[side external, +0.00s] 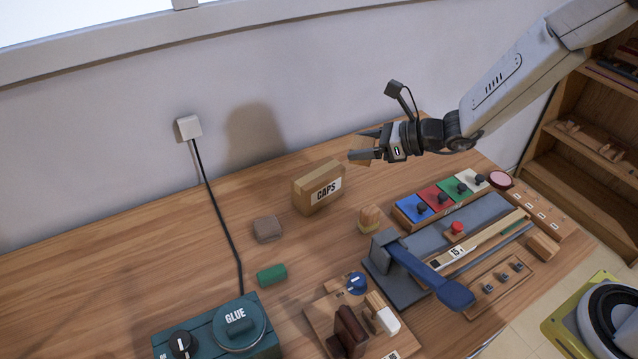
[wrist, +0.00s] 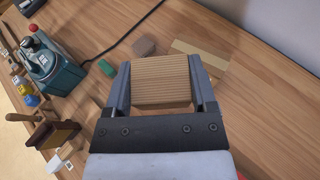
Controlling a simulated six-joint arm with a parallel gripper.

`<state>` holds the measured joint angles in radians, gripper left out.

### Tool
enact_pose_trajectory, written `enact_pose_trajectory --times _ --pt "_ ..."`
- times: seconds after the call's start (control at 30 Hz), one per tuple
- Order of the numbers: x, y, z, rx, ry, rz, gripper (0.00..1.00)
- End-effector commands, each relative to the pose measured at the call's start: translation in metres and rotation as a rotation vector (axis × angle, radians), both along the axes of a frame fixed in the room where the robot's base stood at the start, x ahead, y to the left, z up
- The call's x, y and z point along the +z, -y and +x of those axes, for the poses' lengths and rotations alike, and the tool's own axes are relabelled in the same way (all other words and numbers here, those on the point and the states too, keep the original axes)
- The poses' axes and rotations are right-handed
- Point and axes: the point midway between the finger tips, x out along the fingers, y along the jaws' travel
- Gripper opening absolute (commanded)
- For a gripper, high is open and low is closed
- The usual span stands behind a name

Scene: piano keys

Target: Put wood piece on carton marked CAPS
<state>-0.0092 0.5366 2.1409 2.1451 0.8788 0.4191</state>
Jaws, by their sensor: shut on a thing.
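My gripper (side external: 363,144) is shut on a ribbed, light-brown wood piece. In the wrist view, the wood piece (wrist: 160,80) fills the space between the two fingers of my gripper (wrist: 160,75). In the side view the piece is mostly hidden by the fingers. The brown carton marked CAPS (side external: 306,196) stands upright on the table, left of and below my gripper in the picture. My gripper is raised and apart from it. In the wrist view a tan surface, probably the carton (wrist: 209,59), shows partly behind the held piece.
A grey-brown block (side external: 267,229), a green block (side external: 272,275) and a small rounded wooden block (side external: 370,217) are on the table. A teal GLUE device (side external: 218,335) is at the front. A blue-handled device (side external: 425,275) and coloured switches (side external: 440,198) are at right. Table left of the carton is clear.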

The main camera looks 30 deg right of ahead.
Motion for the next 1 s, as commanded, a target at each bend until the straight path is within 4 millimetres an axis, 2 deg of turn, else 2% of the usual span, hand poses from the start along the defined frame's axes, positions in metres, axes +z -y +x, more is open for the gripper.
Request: enact_pose_trajectory --times 0.63,1.0 --pt "-0.037 -0.017 0.080 0.001 0.001 0.000 0.17" --pt "-0.075 -0.022 0.111 0.001 -0.001 0.001 0.17"
